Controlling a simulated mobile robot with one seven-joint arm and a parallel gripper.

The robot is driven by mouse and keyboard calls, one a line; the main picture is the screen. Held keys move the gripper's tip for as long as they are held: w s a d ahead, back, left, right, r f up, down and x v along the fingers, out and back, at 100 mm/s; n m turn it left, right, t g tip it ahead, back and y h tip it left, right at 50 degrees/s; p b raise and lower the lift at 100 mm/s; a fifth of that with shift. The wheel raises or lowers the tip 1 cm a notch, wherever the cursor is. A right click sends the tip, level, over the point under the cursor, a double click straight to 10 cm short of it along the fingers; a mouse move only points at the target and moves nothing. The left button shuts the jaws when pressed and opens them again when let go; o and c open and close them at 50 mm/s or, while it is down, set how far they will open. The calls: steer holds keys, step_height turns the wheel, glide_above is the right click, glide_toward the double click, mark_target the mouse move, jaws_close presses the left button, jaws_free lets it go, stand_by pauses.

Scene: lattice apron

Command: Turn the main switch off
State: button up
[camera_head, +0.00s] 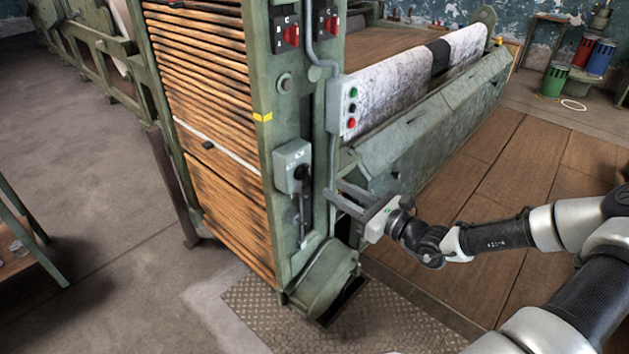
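A grey switch box (292,163) with a small label is mounted on the green machine's upright post. A black handle (302,178) sits on its right side and appears to hang downward. No task object is named on a label I can read, so I cannot confirm which switch is the main one. My gripper (333,193) is to the right of and slightly below the box, its two fingers pointing left toward the post. The fingers are apart with nothing visible between them. They appear clear of the handle, though depth is hard to tell.
Two red rotary knobs (291,33) (331,24) sit higher on the post. A push-button box (350,106) with green and red buttons is above my gripper. A grey conduit runs down the post beside the fingers. Wooden slats lie left; rollers and the machine's trough lie right.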

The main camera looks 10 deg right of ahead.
mark_target(309, 175)
steer(key=b+x, duration=0.1)
steer(key=x, duration=0.7)
steer(key=shift+w+a, duration=0.15)
steer(key=shift+w, duration=0.1)
jaws_close()
